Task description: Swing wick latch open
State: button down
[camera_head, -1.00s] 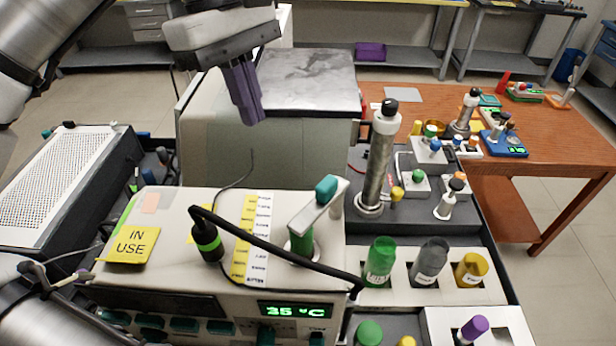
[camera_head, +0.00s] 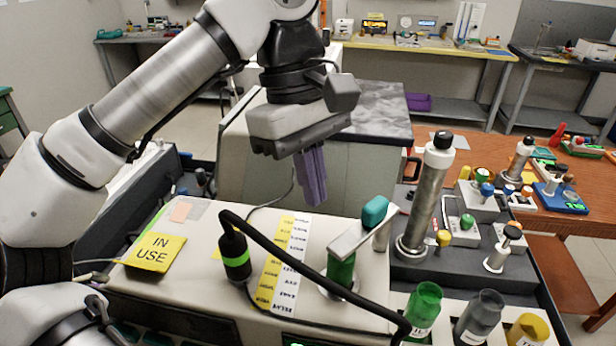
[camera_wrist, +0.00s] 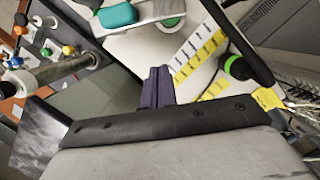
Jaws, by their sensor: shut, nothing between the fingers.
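What looks like the latch is a pale flat lever (camera_head: 357,236) on a green post (camera_head: 341,270), with a teal knob (camera_head: 375,211) at its far end. It stands on the white instrument's top (camera_head: 190,272). In the wrist view the teal knob (camera_wrist: 117,15) is at the top, ahead of my fingers. My gripper (camera_head: 314,202) has purple fingers, shut and empty, pointing down behind and left of the knob, apart from it. The fingers also show in the wrist view (camera_wrist: 159,70).
A black cable (camera_head: 300,265) arches from a green-banded black plug (camera_head: 236,256) across the instrument, in front of the lever. A tall metal cylinder (camera_head: 424,200) stands close on the right. A grey-topped box (camera_head: 380,112) is behind. Green, grey and yellow bottles stand at front right.

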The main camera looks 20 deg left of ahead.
aim_at(367, 220)
jog(key=d, duration=0.1)
jog(key=b, duration=0.1)
jog(key=s+d+b, duration=0.1)
jog(key=shift+d+f, duration=0.35)
jog(key=shift+f, duration=0.05)
jog(key=shift+s+d+r+b, duration=0.2)
jog(key=shift+s+d+b, duration=0.1)
jog(key=shift+d+b, duration=0.25)
jog(key=shift+d, duration=0.1)
